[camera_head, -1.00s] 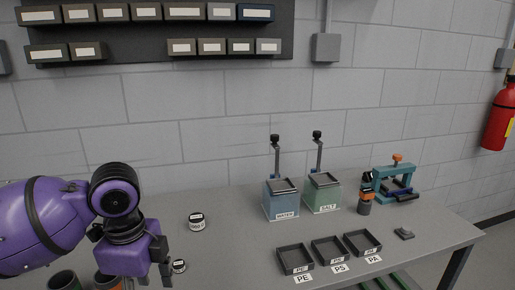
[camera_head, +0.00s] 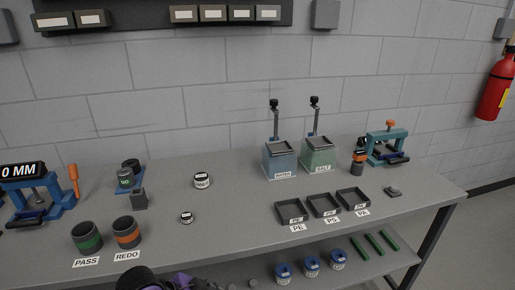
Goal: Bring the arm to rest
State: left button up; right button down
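Part of my purple and black arm shows at the bottom edge, left of centre, below the front edge of the grey bench (camera_head: 240,225). Only a rounded dark joint and a little purple casing are visible. Its fingers are not visible, so neither gripper can be seen. No part of my other arm is in view. Nothing of mine is over the bench top.
The bench holds PASS (camera_head: 87,238) and REDO (camera_head: 127,232) cups, a blue press (camera_head: 42,205), WATER (camera_head: 280,160) and SALT (camera_head: 318,155) tanks, trays (camera_head: 291,211) and a teal clamp (camera_head: 387,148). Blue-topped jars (camera_head: 311,266) stand on the lower shelf.

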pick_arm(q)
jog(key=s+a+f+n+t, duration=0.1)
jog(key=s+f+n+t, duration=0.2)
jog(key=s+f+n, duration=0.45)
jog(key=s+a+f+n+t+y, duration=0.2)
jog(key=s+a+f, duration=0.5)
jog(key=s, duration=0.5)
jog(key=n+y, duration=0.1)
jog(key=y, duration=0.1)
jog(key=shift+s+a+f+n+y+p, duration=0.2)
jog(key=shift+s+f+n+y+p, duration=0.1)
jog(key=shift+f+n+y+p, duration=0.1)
